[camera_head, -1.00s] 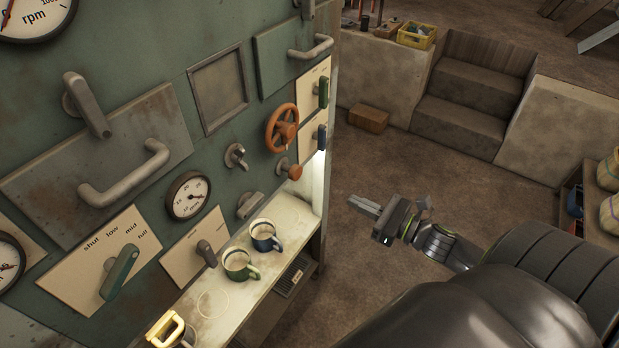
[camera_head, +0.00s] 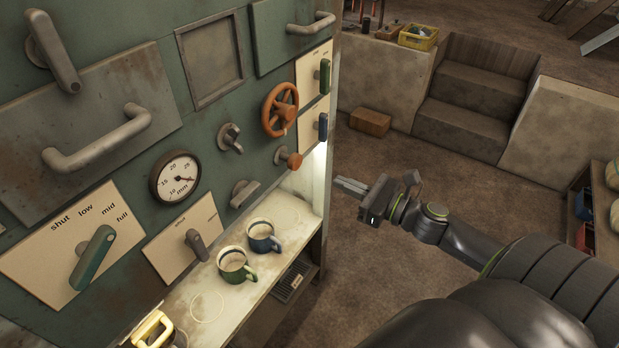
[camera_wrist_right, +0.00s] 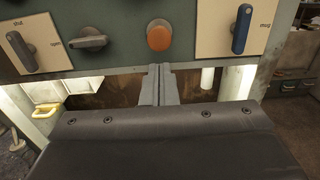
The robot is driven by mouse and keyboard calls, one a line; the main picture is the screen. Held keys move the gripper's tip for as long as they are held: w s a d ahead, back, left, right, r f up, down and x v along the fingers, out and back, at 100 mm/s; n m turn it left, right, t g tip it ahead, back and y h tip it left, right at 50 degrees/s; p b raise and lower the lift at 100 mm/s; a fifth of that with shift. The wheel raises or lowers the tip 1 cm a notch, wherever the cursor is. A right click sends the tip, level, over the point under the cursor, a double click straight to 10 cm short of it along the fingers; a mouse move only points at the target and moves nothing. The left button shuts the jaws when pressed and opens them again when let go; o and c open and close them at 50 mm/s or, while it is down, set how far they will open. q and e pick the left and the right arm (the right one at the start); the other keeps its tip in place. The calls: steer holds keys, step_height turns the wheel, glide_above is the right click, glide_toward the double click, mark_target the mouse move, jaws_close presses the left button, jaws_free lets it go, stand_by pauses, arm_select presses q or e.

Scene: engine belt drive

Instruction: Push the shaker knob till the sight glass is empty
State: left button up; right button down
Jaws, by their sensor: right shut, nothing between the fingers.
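The orange-brown round knob (camera_head: 293,160) sticks out of the green panel, below the orange handwheel. It also shows in the right wrist view (camera_wrist_right: 160,38), just beyond and above the fingertips. I take it to be the shaker knob; no label on it is readable. My right gripper (camera_head: 340,183) is shut and empty, to the right of the knob and apart from it. In the wrist view its fingers (camera_wrist_right: 158,72) point towards the panel, below the knob. I cannot make out the sight glass for certain. My left gripper is out of view.
An orange handwheel (camera_head: 280,110), a blue lever (camera_head: 322,127) and a grey tap-like handle (camera_head: 231,138) are near the knob. A green mug (camera_head: 234,268) and a blue mug (camera_head: 263,239) stand on the shelf below. The floor right of the panel is open.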

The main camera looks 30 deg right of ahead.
mark_target(298, 164)
steer(key=p+x, duration=0.5)
steer(key=x, duration=0.3)
steer(key=shift+w+a+r, duration=0.15)
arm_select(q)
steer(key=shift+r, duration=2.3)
arm_select(e)
steer(key=shift+w+a, duration=0.25)
steer(key=shift+w, duration=0.3)
